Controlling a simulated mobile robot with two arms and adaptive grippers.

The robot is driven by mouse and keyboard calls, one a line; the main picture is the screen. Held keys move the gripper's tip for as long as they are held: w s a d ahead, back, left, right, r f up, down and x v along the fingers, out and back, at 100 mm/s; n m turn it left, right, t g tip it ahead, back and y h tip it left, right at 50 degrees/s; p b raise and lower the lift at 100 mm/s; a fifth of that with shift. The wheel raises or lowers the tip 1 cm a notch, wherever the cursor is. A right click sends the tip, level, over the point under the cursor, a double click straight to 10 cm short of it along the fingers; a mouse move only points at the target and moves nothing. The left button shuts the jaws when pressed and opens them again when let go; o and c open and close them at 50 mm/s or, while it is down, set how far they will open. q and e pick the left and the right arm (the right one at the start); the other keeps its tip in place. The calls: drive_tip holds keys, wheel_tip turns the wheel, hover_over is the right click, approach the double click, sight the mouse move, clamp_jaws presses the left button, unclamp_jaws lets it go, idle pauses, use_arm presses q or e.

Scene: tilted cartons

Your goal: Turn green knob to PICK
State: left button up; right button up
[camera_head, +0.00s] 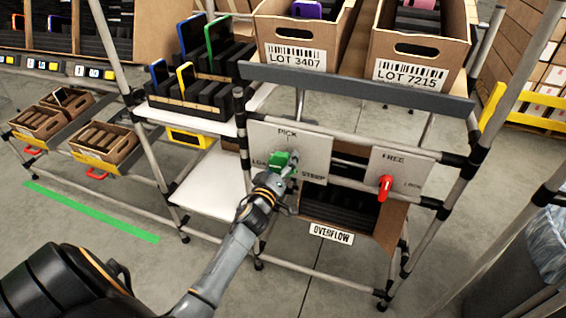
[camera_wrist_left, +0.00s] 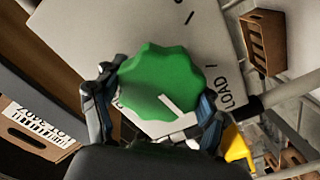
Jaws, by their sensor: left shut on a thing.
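The green knob (camera_head: 279,160) sits on a pale panel (camera_head: 318,150) lettered PICK above it, LOAD to its left and what looks like STRIP to its right. In the left wrist view the scalloped knob (camera_wrist_left: 160,80) fills the middle, with a white line on its lower part; LOAD shows to its right. The pointer's exact setting is hard to tell. My left gripper (camera_head: 287,168) is shut on the knob, with its fingers (camera_wrist_left: 155,108) on either side of the rim. It partly hides the knob and lettering in the head view. My right gripper is not in view.
A red knob (camera_head: 385,186) on a panel marked FREE and LOCK is to the right. Cartons LOT 3407 (camera_head: 294,54) and LOT 7215 (camera_head: 411,73) stand tilted above a grey rail (camera_head: 355,88). An OVERFLOW carton (camera_head: 391,228) is below.

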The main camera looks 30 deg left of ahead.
use_arm(q)
drive_tip(key=shift+m, duration=0.3)
drive_tip(key=shift+m, duration=1.7)
drive_tip(key=m, duration=0.5)
drive_tip(key=shift+p, duration=0.35)
drive_tip(key=m, duration=1)
drive_tip(key=shift+d, duration=0.1)
drive_tip(key=shift+b, duration=0.3)
drive_tip(key=o, duration=1.2)
